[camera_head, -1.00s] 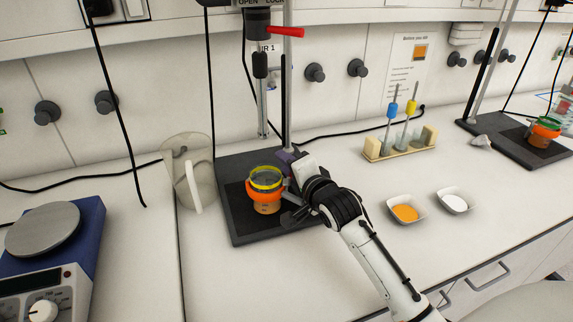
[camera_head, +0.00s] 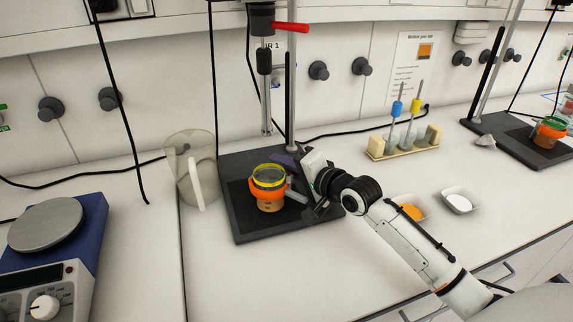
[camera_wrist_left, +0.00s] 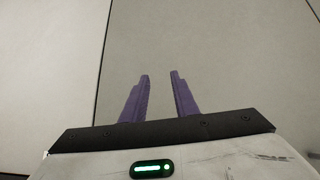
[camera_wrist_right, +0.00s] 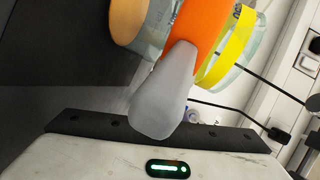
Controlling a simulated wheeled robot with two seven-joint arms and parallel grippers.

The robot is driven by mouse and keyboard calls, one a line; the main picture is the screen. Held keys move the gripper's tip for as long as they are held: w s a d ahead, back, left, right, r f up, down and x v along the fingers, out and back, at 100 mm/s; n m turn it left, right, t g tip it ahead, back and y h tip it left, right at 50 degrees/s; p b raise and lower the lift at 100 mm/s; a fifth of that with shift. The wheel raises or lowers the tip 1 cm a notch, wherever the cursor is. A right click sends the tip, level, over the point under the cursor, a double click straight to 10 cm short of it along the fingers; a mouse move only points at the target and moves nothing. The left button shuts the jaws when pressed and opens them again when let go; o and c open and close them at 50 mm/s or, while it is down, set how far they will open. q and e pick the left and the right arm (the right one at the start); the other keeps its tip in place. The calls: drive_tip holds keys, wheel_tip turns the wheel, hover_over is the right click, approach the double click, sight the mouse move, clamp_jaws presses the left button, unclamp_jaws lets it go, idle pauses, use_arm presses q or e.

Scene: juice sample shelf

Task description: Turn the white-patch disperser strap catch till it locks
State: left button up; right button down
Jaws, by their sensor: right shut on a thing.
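A jar with a yellow ring (camera_head: 268,177) stands on the dark base (camera_head: 240,218) of the nearer disperser stand, with an orange strap (camera_head: 268,196) around it. The strap's grey catch (camera_head: 297,196) sticks out on its right side. In the right wrist view the catch (camera_wrist_right: 163,95) extends from the orange strap (camera_wrist_right: 197,28) toward my right gripper and hides the fingers. My right gripper (camera_head: 303,183) is shut on the catch, beside the jar. My left gripper (camera_wrist_left: 160,95) is open and empty, facing pale panels; it is out of the head view. I cannot make out a white patch.
A clear pitcher (camera_head: 190,168) stands left of the base, and a hotplate (camera_head: 52,245) farther left. Dishes of orange powder (camera_head: 411,212) and white powder (camera_head: 458,202) lie right, near my right arm. A tool rack (camera_head: 404,145) and second disperser stand (camera_head: 510,140) are behind.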

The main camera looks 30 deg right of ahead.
drive_tip(key=n+y+b, duration=0.1)
drive_tip(key=b, duration=0.1)
drive_tip(key=a+n+g+y+b, duration=0.1)
drive_tip(key=b, duration=0.2)
drive_tip(key=a+n+y+b, duration=0.1)
drive_tip(key=y+b, duration=0.1)
drive_tip(key=shift+w+f+n+b, duration=0.1)
drive_tip(key=shift+f+n+b, duration=0.2)
drive_tip(key=shift+b, duration=0.05)
drive_tip(key=shift+a+g+y+b, duration=0.1)
drive_tip(key=shift+g+y+b, duration=0.2)
drive_tip(key=shift+y+b, duration=0.15)
drive_tip(key=shift+a+r+n+b, duration=0.2)
drive_tip(key=shift+n+b, duration=0.2)
drive_tip(key=shift+b, duration=0.2)
drive_tip(key=shift+y, duration=0.25)
drive_tip(key=shift+a+g, duration=0.1)
drive_tip(key=shift+g, duration=0.2)
drive_tip(key=c, duration=1.9)
unclamp_jaws()
drive_tip(key=shift+r, duration=0.1)
drive_tip(key=shift+o, duration=0.2)
